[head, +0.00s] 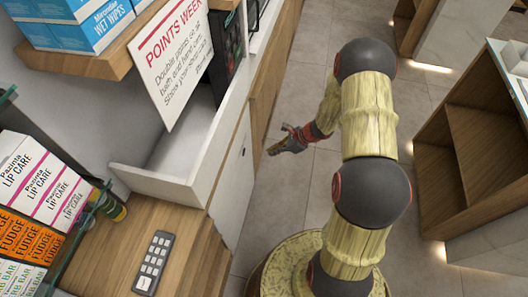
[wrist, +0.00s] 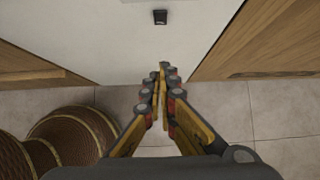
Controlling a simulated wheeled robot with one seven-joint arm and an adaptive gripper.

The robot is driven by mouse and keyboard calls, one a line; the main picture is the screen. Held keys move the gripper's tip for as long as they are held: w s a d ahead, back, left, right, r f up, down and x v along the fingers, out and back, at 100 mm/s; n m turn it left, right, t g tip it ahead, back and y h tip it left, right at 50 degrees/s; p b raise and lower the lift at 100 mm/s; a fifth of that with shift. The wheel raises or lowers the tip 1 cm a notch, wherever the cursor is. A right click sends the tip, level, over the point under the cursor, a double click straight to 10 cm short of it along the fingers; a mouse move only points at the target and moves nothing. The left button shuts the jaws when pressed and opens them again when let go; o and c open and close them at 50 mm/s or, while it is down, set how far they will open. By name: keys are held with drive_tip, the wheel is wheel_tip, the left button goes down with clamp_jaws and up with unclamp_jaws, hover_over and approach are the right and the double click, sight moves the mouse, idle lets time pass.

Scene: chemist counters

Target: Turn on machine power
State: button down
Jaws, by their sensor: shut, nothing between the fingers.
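My gripper (head: 275,150) is beside the white front panel (head: 231,190) of the counter, low over the floor. In the wrist view my gripper (wrist: 161,72) has its fingers together with nothing between them. Ahead of the fingertips, a small black switch-like part (wrist: 160,17) sits on the white panel, clear of the fingers. A small dark spot (head: 243,152) shows on that panel in the head view. I cannot tell from these frames which part is the machine's power control.
A dark device (head: 228,50) stands on the counter behind a white sign (head: 170,55). A grey keypad (head: 153,262) lies on the wood counter at lower left. Wooden shelving (head: 475,150) stands at right. Tiled floor (head: 290,205) lies open between.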

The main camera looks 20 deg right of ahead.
drive_tip(key=shift+s+d+r+p, duration=0.3)
drive_tip(key=shift+s+d+r, duration=0.35)
drive_tip(key=shift+d+r, duration=0.2)
